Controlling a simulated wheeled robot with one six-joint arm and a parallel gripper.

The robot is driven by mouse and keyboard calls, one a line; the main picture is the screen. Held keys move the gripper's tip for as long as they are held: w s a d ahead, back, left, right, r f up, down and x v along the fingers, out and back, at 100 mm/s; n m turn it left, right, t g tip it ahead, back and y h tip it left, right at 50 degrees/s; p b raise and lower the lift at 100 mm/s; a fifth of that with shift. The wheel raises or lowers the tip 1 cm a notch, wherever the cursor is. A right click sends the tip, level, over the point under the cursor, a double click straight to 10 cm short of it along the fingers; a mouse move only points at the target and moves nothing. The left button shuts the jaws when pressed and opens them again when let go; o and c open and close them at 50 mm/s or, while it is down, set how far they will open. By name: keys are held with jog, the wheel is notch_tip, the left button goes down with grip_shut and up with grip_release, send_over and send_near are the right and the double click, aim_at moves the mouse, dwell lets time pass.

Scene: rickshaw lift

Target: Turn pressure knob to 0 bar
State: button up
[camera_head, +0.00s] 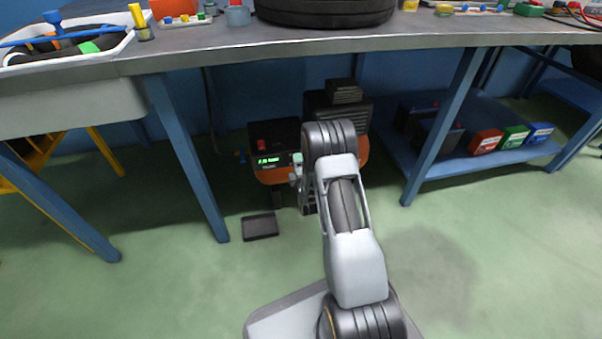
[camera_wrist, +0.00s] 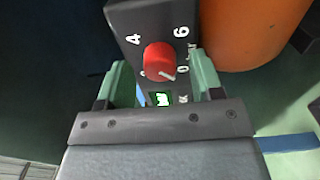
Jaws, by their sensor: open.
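The red pressure knob (camera_wrist: 159,58) sits on a dark panel (camera_wrist: 130,18) in the wrist view, with white figures 4, 6 and 0 around it. A small green display (camera_wrist: 161,99) shows below the knob.
The compressor stands under a workbench (camera_head: 220,52), between blue legs (camera_head: 187,160). Its orange tank (camera_wrist: 235,35) curves close to the right finger. A dark flat pedal or plate (camera_head: 260,227) lies on the floor. A blue lower shelf (camera_head: 420,178) with coloured boxes is at right.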

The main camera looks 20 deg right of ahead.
jog(key=p+v, duration=0.3)
jog(key=v, duration=1)
jog(key=shift+s+p, duration=0.2)
jog(key=shift+p, duration=0.1)
